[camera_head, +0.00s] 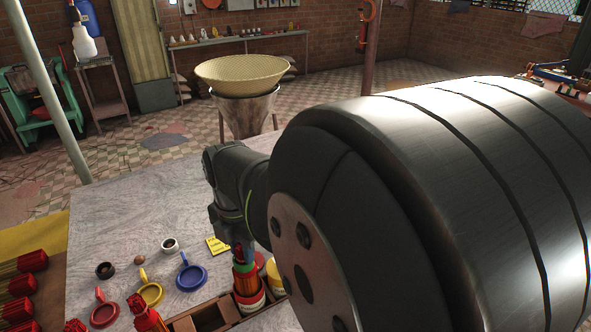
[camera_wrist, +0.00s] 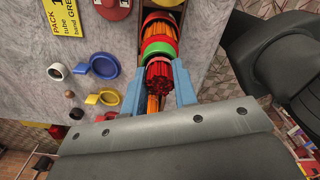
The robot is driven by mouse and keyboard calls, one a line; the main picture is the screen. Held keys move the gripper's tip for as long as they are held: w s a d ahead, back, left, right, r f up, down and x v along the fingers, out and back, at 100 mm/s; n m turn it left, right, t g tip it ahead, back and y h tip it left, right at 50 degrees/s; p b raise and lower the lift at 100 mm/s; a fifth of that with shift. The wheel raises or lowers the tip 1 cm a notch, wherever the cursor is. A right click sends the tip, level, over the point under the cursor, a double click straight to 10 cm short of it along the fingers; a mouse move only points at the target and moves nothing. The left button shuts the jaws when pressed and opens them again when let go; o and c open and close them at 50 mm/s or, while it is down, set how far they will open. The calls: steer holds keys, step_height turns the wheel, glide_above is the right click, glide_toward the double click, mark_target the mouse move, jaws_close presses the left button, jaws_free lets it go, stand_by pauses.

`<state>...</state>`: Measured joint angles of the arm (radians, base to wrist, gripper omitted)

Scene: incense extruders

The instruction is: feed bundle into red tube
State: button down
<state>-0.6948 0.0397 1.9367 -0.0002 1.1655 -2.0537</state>
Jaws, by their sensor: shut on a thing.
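My gripper (camera_wrist: 159,74) has its two blue fingers on either side of a bundle (camera_wrist: 159,82) with dark red ends and is shut on it. In the head view my gripper (camera_head: 238,250) points down over the crate. Right below the fingers are a green ring (camera_wrist: 159,49) and the red tube (camera_wrist: 160,33), in line with the bundle. The red tube (camera_head: 247,282) stands upright in a crate slot in the head view. Orange sticks show around its mouth. How deep the bundle sits in the tube I cannot tell.
The wooden crate (camera_head: 182,324) has an open slot left of the tube. Blue (camera_head: 191,277), yellow (camera_head: 151,293) and red (camera_head: 104,314) handled rings lie on the table. A yellow card (camera_head: 217,245) lies behind. More red bundles (camera_head: 22,285) are at the left.

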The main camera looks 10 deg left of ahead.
mark_target(245, 269)
steer(key=shift+f, duration=3.45)
steer(key=c, duration=1.1)
jaws_free()
steer(key=shift+r, duration=4)
